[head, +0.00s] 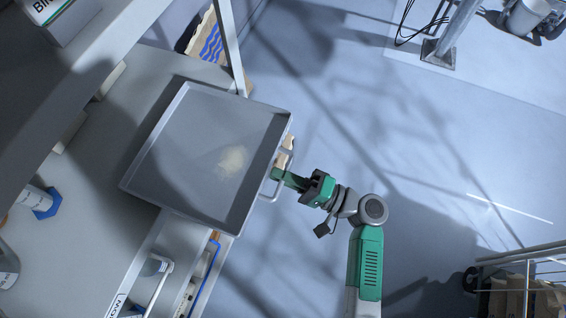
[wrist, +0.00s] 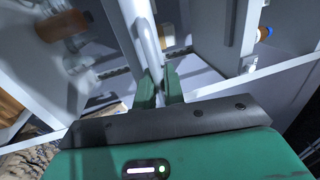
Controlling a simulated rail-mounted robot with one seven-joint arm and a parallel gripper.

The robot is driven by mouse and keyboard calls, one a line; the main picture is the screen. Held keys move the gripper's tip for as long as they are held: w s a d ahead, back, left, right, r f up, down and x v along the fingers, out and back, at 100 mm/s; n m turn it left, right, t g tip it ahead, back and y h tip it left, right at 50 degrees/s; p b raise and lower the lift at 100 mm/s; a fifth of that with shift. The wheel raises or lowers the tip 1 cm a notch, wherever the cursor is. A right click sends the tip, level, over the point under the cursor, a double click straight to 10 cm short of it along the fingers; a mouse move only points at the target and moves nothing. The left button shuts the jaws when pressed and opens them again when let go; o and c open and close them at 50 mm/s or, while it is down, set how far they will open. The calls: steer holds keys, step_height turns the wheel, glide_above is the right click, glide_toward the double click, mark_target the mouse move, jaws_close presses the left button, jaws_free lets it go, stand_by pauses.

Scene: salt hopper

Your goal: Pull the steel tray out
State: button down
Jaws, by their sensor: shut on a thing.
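The steel tray (head: 180,150) is a square, shallow grey pan with a small pale heap of grains (head: 232,160) in it. It sits on the grey bench, and its right side reaches past the bench edge. A bar handle (head: 281,178) stands off its right side. My gripper (head: 277,174) comes from the right and is shut on this handle. In the wrist view the green fingers (wrist: 159,88) close on both sides of a pale bar (wrist: 146,40). The fingertips' far side is hidden.
A metal post (head: 229,45) rises at the bench edge just above the tray. A blue hexagonal-based container (head: 45,203) stands on the left. Below the tray is an open compartment with bottles (head: 158,265). A railed cart (head: 520,275) is at lower right.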

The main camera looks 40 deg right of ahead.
steer(key=c, duration=1.9)
jaws_free()
steer(key=v, duration=0.7)
steer(key=shift+s+d+f+p, duration=0.1)
steer(key=shift+s+d+p, duration=0.15)
steer(key=shift+s+p, duration=0.1)
